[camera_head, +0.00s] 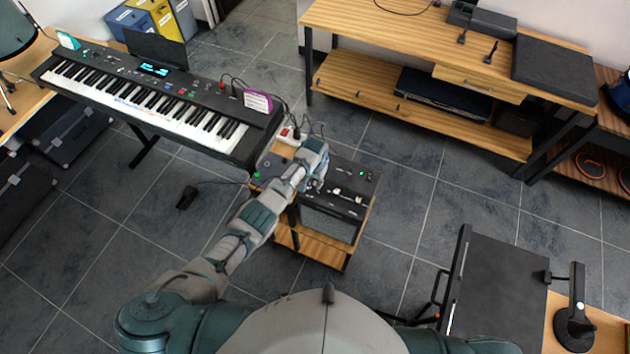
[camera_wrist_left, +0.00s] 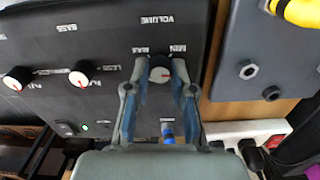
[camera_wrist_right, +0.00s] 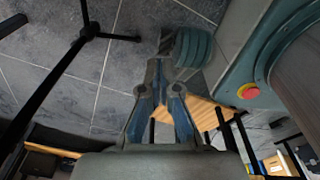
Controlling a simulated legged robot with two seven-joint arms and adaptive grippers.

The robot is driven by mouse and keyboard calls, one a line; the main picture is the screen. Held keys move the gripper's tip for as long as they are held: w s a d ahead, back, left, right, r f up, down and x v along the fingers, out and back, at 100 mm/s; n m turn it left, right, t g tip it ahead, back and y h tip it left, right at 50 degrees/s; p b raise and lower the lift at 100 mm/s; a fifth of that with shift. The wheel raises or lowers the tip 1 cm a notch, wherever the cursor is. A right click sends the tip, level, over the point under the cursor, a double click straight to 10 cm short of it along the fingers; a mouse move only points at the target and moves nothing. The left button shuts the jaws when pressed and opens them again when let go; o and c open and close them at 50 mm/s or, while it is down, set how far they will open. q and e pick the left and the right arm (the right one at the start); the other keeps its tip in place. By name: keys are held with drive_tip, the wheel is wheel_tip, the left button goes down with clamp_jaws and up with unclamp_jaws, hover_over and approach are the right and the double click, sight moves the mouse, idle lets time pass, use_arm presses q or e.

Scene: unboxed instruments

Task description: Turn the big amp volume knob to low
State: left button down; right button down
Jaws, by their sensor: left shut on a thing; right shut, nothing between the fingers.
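The big amp (camera_head: 330,222) sits on a small wooden stand, left of my head view's lower middle. Its black panel (camera_wrist_left: 105,45) fills much of the left wrist view. My right gripper (camera_wrist_right: 162,88) is shut and empty above the floor, outside the head view.
Two other knobs (camera_wrist_left: 78,79) (camera_wrist_left: 17,79) sit left of the volume knob. A blue-sleeved plug (camera_wrist_left: 167,132) is close below my left fingers. A power strip (camera_wrist_left: 245,131) and grey pedal (camera_wrist_left: 250,65) lie to the right. A keyboard (camera_head: 160,98) stands left of the amp.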

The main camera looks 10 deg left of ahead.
sight(315, 183)
use_arm(q)
drive_tip(key=m, duration=0.3)
drive_tip(key=shift+m, duration=2.3)
drive_tip(key=c, duration=1)
unclamp_jaws()
wheel_tip(315, 183, up, 12)
drive_tip(key=shift+w+f, duration=0.1)
